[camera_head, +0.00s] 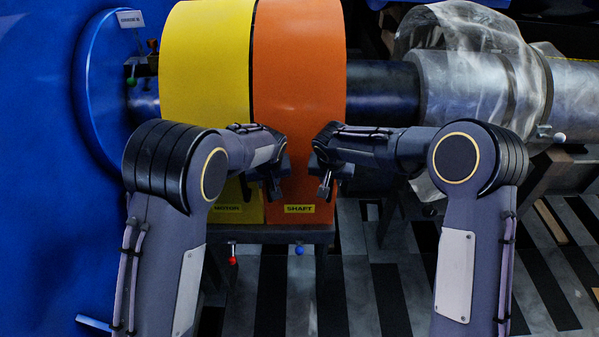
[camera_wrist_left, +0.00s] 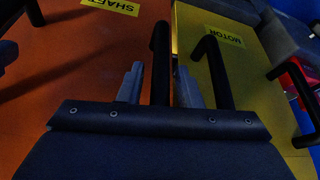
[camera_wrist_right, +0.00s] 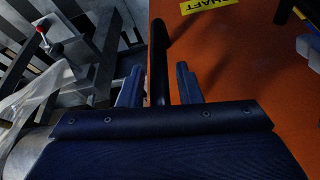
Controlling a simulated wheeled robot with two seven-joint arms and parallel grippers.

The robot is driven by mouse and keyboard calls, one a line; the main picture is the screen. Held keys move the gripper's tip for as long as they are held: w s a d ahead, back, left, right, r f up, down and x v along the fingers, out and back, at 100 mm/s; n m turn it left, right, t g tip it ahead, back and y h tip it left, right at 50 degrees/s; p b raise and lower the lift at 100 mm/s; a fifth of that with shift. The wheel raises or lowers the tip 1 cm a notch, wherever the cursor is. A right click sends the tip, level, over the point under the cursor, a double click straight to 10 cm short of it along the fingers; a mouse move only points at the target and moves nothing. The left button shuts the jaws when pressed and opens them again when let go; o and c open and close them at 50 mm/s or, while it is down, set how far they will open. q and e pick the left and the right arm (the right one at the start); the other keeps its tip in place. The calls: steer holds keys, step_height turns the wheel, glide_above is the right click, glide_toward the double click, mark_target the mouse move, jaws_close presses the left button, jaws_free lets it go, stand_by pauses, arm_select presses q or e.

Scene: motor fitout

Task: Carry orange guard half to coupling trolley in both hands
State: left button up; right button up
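The orange guard half (camera_head: 299,90), labelled SHAFT, stands upright around the shaft, beside the yellow guard half (camera_head: 207,70), labelled MOTOR. My left gripper (camera_head: 277,182) is at its front near the seam. In the left wrist view a black handle (camera_wrist_left: 160,60) by the orange edge stands between the fingers, with narrow gaps. My right gripper (camera_head: 325,184) is at the front right. In the right wrist view another black handle (camera_wrist_right: 159,60) at the orange edge stands between its fingers, also with narrow gaps. I cannot identify the coupling trolley.
The large blue motor housing (camera_head: 45,170) fills the left. A metal coupling (camera_head: 480,85) under clear plastic wrap is at the right. A dark base (camera_head: 270,234) with red and blue knobs lies below the guards. Striped floor (camera_head: 375,285) shows between my arms.

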arm_select(q)
jaws_close()
arm_select(e)
jaws_close()
arm_select(q)
steer(key=shift+r, duration=0.15)
arm_select(e)
steer(key=shift+r, duration=0.15)
stand_by(0.6)
